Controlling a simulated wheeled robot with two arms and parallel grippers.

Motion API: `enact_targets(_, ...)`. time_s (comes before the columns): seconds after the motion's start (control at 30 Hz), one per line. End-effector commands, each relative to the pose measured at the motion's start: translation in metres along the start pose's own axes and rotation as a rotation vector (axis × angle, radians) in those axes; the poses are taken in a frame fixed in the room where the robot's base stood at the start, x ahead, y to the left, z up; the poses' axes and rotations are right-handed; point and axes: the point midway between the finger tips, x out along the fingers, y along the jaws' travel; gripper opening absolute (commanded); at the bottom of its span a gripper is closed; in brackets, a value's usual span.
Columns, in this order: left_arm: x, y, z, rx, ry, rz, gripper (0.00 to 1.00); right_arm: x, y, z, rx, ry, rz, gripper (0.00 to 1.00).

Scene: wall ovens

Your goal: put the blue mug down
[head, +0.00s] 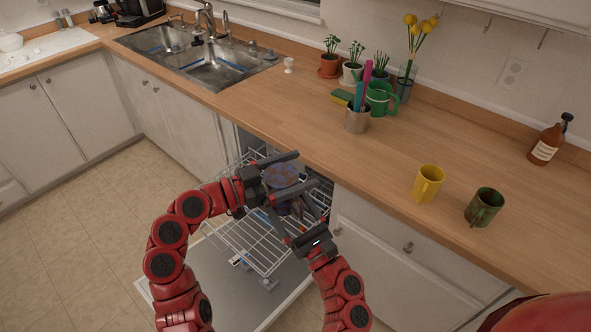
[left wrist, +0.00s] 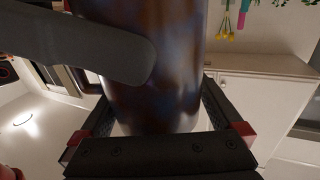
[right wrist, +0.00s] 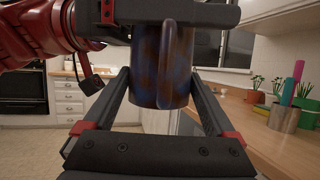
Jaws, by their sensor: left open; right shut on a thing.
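The blue mug (head: 283,176), mottled blue and brown, is held in the air above the open dishwasher's rack. It fills the middle of the left wrist view (left wrist: 155,95); its handle faces the camera in the right wrist view (right wrist: 165,65). My right gripper (head: 292,206) is shut on the mug from the front. My left gripper (head: 304,170) is open, with its fingers on either side of the mug; I cannot tell whether they touch it. The grippers partly hide the mug in the head view.
A metal cup of utensils (head: 357,119) stands farther left. The pulled-out wire rack (head: 240,243) and open dishwasher door (head: 205,285) lie below my arms.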

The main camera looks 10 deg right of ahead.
Motion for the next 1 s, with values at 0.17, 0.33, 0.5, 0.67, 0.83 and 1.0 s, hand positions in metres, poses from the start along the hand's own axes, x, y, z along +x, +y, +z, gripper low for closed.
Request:
enact_targets(0.17,0.000,0.000,0.000,-0.001,0.000,0.000,0.84,0.000,0.000,0.000,0.000,-0.001,0.000,0.16)
enact_targets(0.33,-0.001,-0.001,0.000,-0.001,0.000,-0.002,0.53,0.000,0.000,0.001,0.000,-0.002,0.000,0.16)
enact_targets(0.5,-0.001,-0.001,0.000,0.000,0.000,-0.004,0.23,0.000,0.000,0.001,0.000,-0.002,0.000,0.16)
enact_targets(0.67,-0.001,-0.001,0.000,0.000,0.001,-0.003,0.14,0.000,0.000,0.001,0.000,-0.002,0.000,1.00)
enact_targets(0.83,-0.001,-0.001,-0.001,0.000,0.001,-0.002,0.14,0.000,0.000,0.000,0.000,-0.001,0.000,1.00)
enact_targets(1.0,0.000,0.000,-0.001,-0.001,0.001,-0.001,0.14,-0.013,-0.002,-0.001,-0.001,0.002,-0.006,1.00)
